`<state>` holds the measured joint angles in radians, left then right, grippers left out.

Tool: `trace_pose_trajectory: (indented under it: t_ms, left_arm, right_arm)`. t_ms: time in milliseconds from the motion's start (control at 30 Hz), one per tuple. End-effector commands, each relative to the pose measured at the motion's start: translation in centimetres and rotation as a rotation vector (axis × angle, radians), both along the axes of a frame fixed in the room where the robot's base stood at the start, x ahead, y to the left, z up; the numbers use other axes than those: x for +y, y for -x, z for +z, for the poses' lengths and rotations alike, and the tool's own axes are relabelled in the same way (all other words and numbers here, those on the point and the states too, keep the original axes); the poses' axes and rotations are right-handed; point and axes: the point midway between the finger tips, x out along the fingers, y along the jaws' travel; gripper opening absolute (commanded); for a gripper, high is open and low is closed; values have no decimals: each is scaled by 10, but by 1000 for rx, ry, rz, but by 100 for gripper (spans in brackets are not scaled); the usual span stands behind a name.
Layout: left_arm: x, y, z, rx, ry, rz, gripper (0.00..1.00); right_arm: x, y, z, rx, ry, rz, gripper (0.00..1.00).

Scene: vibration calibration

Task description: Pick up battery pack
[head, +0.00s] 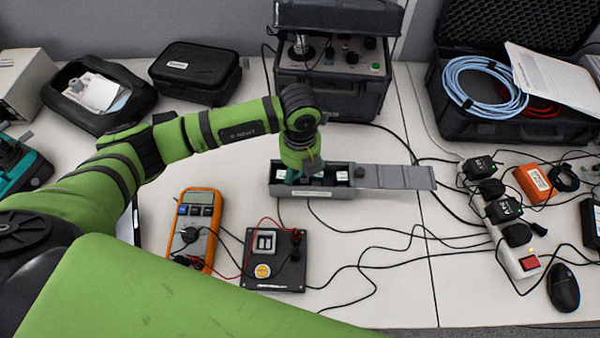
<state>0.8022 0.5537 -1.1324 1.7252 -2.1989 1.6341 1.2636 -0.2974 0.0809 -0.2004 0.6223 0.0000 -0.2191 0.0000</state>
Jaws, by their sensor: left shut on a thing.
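My left gripper (303,172) points down into an open grey case (290,190) in the middle of the table. It is shut on a battery pack inside the case, and the gripper hides most of that pack. Dark packs with pale labels (342,178) show in the case's compartments beside the gripper. I cannot tell whether the held pack is lifted off the case floor. The case's grey lid (400,177) lies open to the right. My right gripper is not in view.
A calibration unit (335,80) stands close behind the case. An orange multimeter (197,225) and a black panel (275,262) lie in front, with loose cables (370,262) to the right. A power strip (515,250) and adapters are at the right.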

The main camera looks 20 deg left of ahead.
Motion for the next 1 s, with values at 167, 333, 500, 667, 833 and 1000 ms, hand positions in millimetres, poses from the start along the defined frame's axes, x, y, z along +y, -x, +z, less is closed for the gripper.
trace_pose_trajectory:
  t_ms: [167, 333, 500, 667, 833, 1000]
  left_arm:
    - [2, 2, 5, 6, -6, 1, 0]
    - [2, 0, 29, 0, -4, 0, 0]
    - [-18, 10, 50, -1, 0, -6, 0]
    - [-44, 23, 68, -3, 0, -6, 0]
    - [-71, 37, 87, -3, -1, -6, 0]
    - [-92, 48, 102, -2, -1, -3, 0]
  right_arm:
    - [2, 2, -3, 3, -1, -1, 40]
    - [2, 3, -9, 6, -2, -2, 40]
    - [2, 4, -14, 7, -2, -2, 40]
    - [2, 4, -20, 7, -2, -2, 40]
    - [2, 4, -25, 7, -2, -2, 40]
    - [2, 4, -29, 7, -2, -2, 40]
